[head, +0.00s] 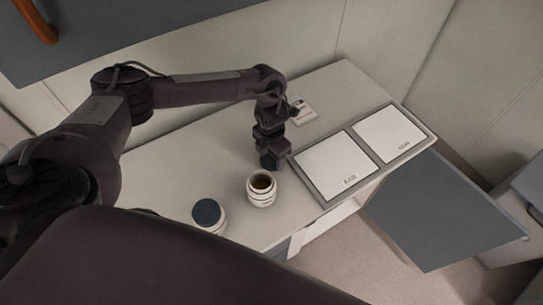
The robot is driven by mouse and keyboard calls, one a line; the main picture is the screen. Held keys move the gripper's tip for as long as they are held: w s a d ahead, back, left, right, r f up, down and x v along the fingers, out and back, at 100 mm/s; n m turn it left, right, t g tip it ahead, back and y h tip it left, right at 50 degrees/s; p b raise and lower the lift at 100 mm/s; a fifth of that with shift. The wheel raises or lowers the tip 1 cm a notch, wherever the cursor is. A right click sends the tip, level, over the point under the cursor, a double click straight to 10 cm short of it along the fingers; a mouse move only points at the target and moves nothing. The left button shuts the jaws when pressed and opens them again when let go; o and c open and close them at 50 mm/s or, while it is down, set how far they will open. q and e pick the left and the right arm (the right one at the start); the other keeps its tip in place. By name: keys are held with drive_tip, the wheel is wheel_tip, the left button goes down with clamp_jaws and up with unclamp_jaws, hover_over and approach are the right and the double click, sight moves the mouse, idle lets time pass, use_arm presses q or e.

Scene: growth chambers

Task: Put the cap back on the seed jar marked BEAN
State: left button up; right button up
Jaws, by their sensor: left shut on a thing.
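An open, pale ribbed jar (261,191) with dark bands stands upright on the counter, its brown contents showing through the uncovered mouth. A second pale jar (209,217), to its left and nearer, wears a dark blue cap (207,212). No name can be read on either jar. My left gripper (269,155) points down just behind the open jar, shut on a small dark thing that looks like a cap (268,161), held edge-on and apart from the jar's mouth. The fingers partly hide it. My right gripper is out of view.
The pale counter (190,166) is clear left of the jars. Right of my gripper, a grey tray frame (318,195) holds two white labelled panels. A grey door panel (440,208) stands out at the right; an orange handle (36,20) is top left.

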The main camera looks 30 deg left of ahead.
use_arm(q)
wheel_tip(320, 180, up, 15)
drive_tip(key=p, duration=1.1)
wheel_tip(320, 180, up, 5)
hover_over(271, 159)
drive_tip(key=shift+b, duration=0.3)
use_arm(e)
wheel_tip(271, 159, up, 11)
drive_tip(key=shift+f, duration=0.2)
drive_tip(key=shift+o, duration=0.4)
